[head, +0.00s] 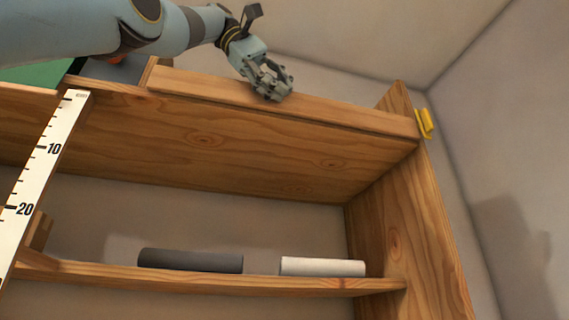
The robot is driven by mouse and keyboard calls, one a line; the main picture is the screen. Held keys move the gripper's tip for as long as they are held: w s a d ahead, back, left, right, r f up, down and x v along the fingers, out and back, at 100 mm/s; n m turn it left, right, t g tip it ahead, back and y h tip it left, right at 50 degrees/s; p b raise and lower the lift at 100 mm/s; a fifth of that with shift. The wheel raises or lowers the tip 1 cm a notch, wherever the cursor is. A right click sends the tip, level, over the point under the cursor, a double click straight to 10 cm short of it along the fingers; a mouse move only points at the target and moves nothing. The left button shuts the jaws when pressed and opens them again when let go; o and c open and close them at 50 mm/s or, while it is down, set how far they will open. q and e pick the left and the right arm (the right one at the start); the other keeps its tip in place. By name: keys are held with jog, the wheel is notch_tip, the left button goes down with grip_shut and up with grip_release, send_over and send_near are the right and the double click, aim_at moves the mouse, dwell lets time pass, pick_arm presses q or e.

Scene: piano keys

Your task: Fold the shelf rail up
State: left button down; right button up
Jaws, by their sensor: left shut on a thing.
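The shelf rail (340,114) is a long wooden bar along the top front edge of the wooden shelf unit (250,145). It runs from the upper left to the right side panel. My left gripper (272,93) reaches in from the upper left and is shut on the rail near its middle. The fingers cover a small part of the rail. My right gripper is not in view.
A dark grey cylinder (190,260) and a white cylinder (322,267) lie on the lower shelf (220,280). A white ruler strip (42,165) stands at the left. A yellow piece (425,123) is fixed by the right side panel (400,200). Bare walls lie behind and right.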

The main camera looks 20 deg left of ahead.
pick_arm(q)
jog(key=shift+s+a+r, duration=0.1)
jog(key=shift+s+r, duration=0.05)
jog(key=shift+r, duration=0.2)
